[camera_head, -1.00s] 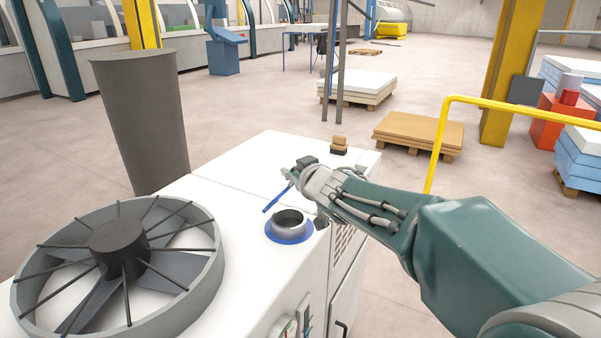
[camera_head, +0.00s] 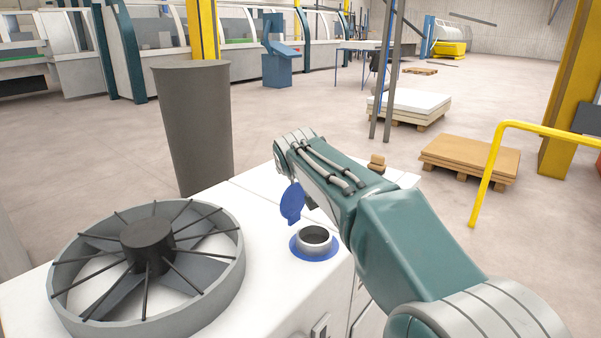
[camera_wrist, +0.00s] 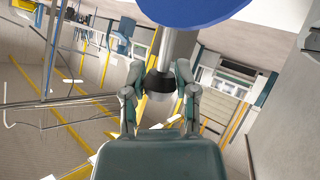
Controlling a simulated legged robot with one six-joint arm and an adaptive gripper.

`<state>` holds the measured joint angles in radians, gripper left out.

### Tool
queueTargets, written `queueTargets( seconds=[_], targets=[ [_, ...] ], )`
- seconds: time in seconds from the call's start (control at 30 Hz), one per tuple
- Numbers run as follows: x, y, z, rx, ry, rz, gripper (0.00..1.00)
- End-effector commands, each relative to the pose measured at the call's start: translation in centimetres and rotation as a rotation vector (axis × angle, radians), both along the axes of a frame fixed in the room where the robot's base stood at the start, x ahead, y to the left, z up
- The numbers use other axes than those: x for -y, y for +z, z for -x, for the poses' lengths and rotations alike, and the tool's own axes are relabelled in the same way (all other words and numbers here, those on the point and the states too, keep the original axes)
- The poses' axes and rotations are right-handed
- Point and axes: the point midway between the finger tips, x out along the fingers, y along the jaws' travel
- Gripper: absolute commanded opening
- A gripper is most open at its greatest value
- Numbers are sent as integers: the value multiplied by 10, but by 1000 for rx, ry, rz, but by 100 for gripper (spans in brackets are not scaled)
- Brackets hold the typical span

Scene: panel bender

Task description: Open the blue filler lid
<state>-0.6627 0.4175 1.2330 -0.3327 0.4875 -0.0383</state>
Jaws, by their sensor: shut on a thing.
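The blue filler lid (camera_head: 291,203) stands steeply raised, its flat face showing, beside the round grey filler neck (camera_head: 314,238) on the white machine top. The neck's mouth is uncovered, with a blue ring around its base. In the wrist view the lid (camera_wrist: 190,10) fills the top edge, and a pale stem with a dark end (camera_wrist: 160,82) runs from it between my fingers. My gripper (camera_wrist: 160,90) is shut on this stem. In the head view my wrist and forearm hide the fingers.
A large round fan (camera_head: 147,262) sits on the machine top to the left. A tall grey bin-like cylinder (camera_head: 195,125) stands behind it. A small brown block (camera_head: 377,163) is behind my arm. A yellow rail (camera_head: 490,170) and loaded pallets (camera_head: 470,158) stand to the right.

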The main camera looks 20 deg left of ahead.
Motion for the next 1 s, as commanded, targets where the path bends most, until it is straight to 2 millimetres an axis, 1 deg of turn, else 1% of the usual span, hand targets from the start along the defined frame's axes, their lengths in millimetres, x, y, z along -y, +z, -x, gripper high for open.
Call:
queueTargets(
  seconds=[0.03,0.4,0.9,0.93,0.97,1.0],
  targets=[
    [-8,-6,3,-22,7,24,0],
    [-22,-8,-1,-59,6,128,0],
    [-24,-9,-1,-66,7,140,0],
    [-24,-9,-1,-66,7,140,41],
    [-24,-9,-1,-66,7,140,55],
    [-24,-8,-1,-65,6,140,73]
  ],
)
